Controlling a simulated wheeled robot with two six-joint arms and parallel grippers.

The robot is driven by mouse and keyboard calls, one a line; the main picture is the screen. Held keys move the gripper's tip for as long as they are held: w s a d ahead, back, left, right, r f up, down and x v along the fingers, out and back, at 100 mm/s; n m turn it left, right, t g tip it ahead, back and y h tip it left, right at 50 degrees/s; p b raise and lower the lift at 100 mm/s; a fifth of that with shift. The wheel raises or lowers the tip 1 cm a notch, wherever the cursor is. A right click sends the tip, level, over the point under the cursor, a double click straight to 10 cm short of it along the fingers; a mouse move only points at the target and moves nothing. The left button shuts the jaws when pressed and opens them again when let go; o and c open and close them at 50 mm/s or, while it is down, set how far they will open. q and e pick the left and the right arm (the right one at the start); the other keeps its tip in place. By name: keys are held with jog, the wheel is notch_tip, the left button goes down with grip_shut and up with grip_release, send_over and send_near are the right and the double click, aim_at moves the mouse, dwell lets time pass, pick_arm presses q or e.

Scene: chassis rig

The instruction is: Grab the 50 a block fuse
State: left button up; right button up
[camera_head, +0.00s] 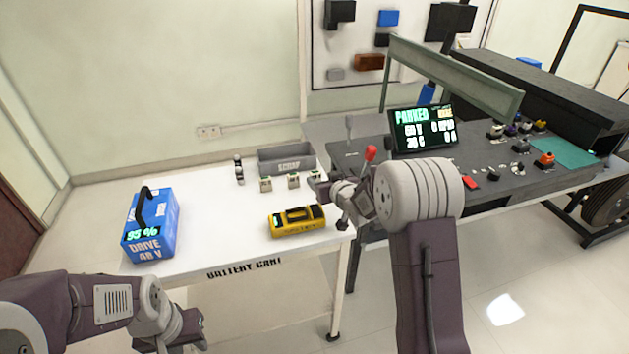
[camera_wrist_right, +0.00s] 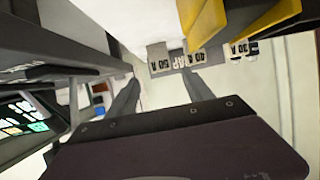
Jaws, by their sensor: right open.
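The 50 A block fuse (camera_wrist_right: 158,52) is a small pale block with an upside-down "50 A" label in the right wrist view. It lies ahead of my right gripper (camera_wrist_right: 160,76), roughly between the two spread fingertips; contact cannot be made out. In the head view the fuse (camera_head: 314,176) is the rightmost of three small blocks on the white cart. My right gripper (camera_head: 324,188) is open beside it, and the arm partly covers that area. My left gripper (camera_head: 188,328) hangs low in front of the cart; its fingers are not clear.
The 40 A (camera_wrist_right: 198,56) and 30 A (camera_wrist_right: 240,48) fuses stand in the same row. Behind is a grey scrap bin (camera_head: 286,160). A yellow meter-like device (camera_head: 297,222) is in front, and a blue battery (camera_head: 151,228) at left. A red-knobbed lever (camera_head: 370,153) rises at right.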

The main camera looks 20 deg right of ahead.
aim_at(316, 174)
jog(key=x, duration=0.5)
jog(key=shift+f, duration=0.1)
jog(key=shift+a, duration=0.1)
jog(key=shift+c, duration=0.9)
grip_shut()
notch_tip(316, 174, up, 10)
jog(key=p, duration=0.3)
